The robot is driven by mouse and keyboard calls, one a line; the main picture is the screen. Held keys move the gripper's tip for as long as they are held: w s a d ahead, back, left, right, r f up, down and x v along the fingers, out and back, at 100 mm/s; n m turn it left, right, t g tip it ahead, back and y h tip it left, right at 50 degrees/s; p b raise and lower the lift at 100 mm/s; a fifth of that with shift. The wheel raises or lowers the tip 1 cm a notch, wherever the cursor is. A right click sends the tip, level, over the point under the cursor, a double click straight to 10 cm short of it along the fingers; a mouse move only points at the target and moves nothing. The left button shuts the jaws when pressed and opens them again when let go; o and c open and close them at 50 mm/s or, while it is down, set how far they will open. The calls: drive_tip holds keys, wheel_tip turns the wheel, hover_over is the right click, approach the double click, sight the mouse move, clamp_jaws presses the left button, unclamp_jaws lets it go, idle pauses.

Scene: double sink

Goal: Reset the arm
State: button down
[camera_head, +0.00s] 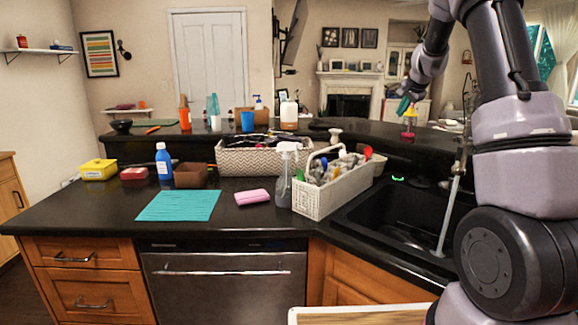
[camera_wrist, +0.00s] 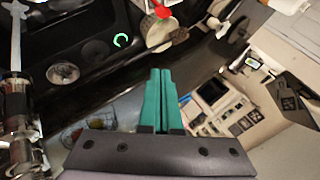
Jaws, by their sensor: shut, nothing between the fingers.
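My arm rises on the right side of the head view and bends over toward the back counter.
A white caddy (camera_head: 333,190) with utensils, a spray bottle (camera_head: 285,180), a pink sponge (camera_head: 252,197) and a teal mat (camera_head: 180,205) lie on the counter. A woven basket (camera_head: 250,160) stands behind them. The counter's front left is mostly clear.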

drive_tip(key=s+a+r+n+y, duration=0.1)
drive_tip(key=s+a+r, duration=0.3)
drive_tip(key=s, duration=0.4)
drive_tip(key=s+a+r+n+y, duration=0.1)
drive_tip(key=s+a+r+n, duration=0.2)
drive_tip(key=s, duration=0.6)
drive_tip(key=s+a+r+y, duration=0.1)
drive_tip(key=s+a+r, duration=0.35)
drive_tip(key=s, duration=0.35)
drive_tip(key=s+a+f+n, duration=0.2)
drive_tip(key=s, duration=0.8)
drive_tip(key=s+a+f+n+g+h, duration=0.1)
drive_tip(key=s+a+f, duration=0.1)
drive_tip(key=s, duration=0.8)
drive_tip(key=shift+s+a+f+n, duration=0.15)
drive_tip(key=shift+a+f+n, duration=0.05)
drive_tip(key=shift+f+n, duration=0.2)
drive_tip(key=shift+s+r, duration=0.25)
drive_tip(key=shift+s, duration=0.1)
